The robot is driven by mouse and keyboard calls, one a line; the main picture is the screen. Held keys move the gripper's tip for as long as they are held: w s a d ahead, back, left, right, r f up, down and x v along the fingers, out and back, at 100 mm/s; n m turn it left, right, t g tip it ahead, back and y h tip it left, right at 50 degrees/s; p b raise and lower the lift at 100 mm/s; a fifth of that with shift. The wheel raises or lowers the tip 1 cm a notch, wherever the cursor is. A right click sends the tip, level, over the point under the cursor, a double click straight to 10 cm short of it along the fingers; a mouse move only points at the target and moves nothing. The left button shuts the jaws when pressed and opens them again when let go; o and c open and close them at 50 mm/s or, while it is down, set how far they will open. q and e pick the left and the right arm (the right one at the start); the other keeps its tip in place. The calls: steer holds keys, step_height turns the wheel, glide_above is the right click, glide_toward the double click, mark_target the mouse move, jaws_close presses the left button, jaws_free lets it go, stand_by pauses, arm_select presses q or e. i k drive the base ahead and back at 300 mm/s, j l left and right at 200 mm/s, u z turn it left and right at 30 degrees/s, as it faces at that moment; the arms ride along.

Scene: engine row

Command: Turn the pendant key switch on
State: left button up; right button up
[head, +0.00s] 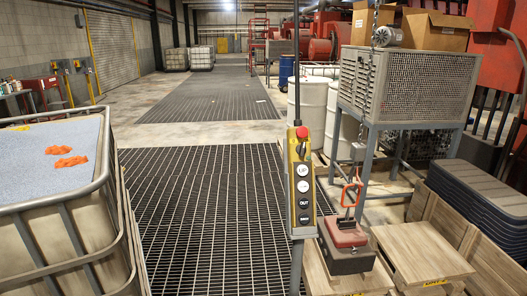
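The pendant (302,185) is a tall, narrow yellow and grey control box mounted upright on a grey post (297,265), right of the picture's middle. A red knob (302,132) sits at its top. Neither of my grippers shows in the head view.
A caged tote (62,245) with orange rags on top stands at the left. Wooden crates (422,253) and a wire-mesh cage (405,85) stand right. Grating floor (210,220) behind the post is clear.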

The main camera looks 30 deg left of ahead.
mark_target(301, 149)
steer(key=i+l+u, duration=0.1)
steer(key=u, duration=0.3)
steer(key=i+l+u, duration=0.15)
steer(key=u, duration=0.25)
steer(key=i+l+u, duration=0.1)
steer(key=u, duration=0.3)
steer(key=l+u, duration=0.45)
steer(key=i+l+u, duration=0.1)
steer(key=u, duration=0.3)
